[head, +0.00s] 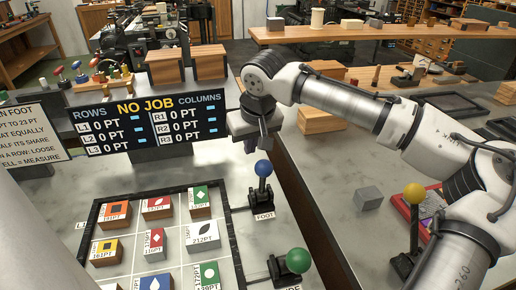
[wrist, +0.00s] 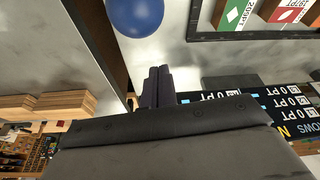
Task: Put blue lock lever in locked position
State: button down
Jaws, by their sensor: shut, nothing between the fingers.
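The blue lock lever has a round blue knob (head: 263,168) on a short dark stalk that stands about upright. Its black base (head: 261,198) is beside the right edge of the tile frame, by a "FOOT" label. My gripper (head: 250,147) points down just above and behind the blue knob, slightly to its left in the head view. In the wrist view the fingers of my gripper (wrist: 158,85) are together and empty. The blue knob (wrist: 135,14) shows at the top edge there, apart from the fingers. Its stalk and base are hidden in that view.
A green-knobbed lever (head: 297,261) stands nearer, and a yellow-knobbed lever (head: 414,193) is at the right. The framed grid (head: 236,236) holds several printed tiles. The "NO JOB" board (head: 145,120) stands left of my gripper. A grey cube (head: 368,198) sits to the right.

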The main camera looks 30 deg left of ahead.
aim_at(262, 180)
jog(key=s+d, duration=0.1)
jog(key=s+d+p, duration=0.1)
jog(key=d, duration=0.1)
jog(key=shift+d+r, duration=0.1)
jog(key=shift+d, duration=0.15)
jog(key=shift+s, duration=0.1)
